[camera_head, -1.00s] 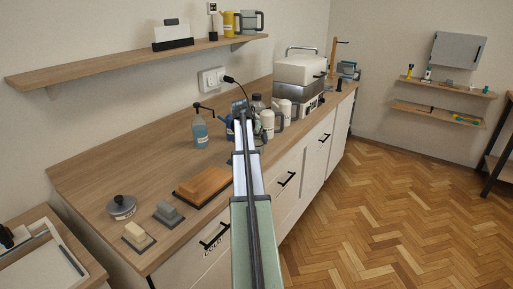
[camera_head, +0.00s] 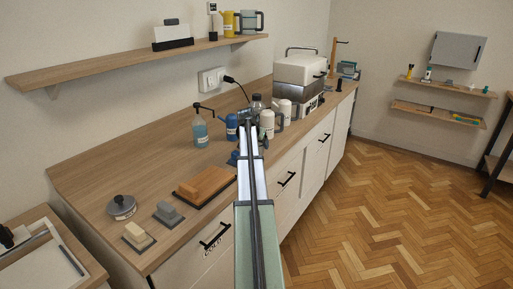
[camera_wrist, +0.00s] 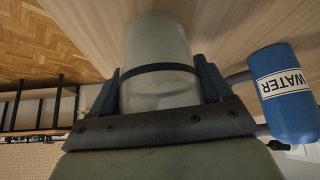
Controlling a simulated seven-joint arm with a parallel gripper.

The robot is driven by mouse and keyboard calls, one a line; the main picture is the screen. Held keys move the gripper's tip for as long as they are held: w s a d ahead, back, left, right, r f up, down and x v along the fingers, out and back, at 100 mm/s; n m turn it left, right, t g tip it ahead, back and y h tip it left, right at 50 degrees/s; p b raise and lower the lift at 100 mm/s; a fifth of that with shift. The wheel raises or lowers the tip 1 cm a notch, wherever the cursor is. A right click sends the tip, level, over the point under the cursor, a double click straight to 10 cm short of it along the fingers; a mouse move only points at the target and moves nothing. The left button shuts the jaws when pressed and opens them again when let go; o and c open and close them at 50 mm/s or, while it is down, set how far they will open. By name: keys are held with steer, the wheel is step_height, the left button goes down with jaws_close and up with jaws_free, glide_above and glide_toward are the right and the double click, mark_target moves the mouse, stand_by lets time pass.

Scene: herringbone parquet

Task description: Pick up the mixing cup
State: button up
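The mixing cup, a pale translucent cup with a dark band (camera_wrist: 158,40), fills the space between the fingers of my gripper (camera_wrist: 156,66) in the wrist view. One blue-grey finger stands at each side of the cup, very near its wall, with a thin gap visible near the tips. The fingers are wide apart and look open around it; contact lower down is unclear. In the head view my arm reaches over the counter's front edge and hides the cup.
A blue WATER container (camera_wrist: 285,92) stands close to the right finger. On the counter (camera_head: 130,165) are a soap pump bottle (camera_head: 200,132), pale jugs (camera_head: 267,122), a brown block (camera_head: 204,184) and a steel-and-white machine (camera_head: 300,75). A shelf (camera_head: 110,63) runs above.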

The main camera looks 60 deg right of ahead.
steer(key=c, duration=0.6)
steer(key=shift+c, duration=0.2)
steer(key=shift+r, duration=0.1)
step_height(320, 180, up, 10)
steer(key=s+a+f+n, duration=0.15)
steer(key=s+a, duration=0.25)
steer(key=a, duration=0.4)
steer(key=w+a+n+t+y, duration=0.1)
steer(key=w+a+n, duration=0.2)
steer(key=a, duration=1.8)
steer(key=w+a+n+t+y, duration=0.2)
steer(key=w+a+n, duration=0.2)
steer(key=a, duration=1.8)
steer(key=w+a+n+t+y, duration=0.1)
steer(key=w+a+n, duration=0.3)
steer(key=a, duration=1.8)
steer(key=w+t, duration=0.1)
steer(key=w, duration=0.3)
steer(key=shift+w, duration=0.35)
steer(key=shift+r, duration=0.1)
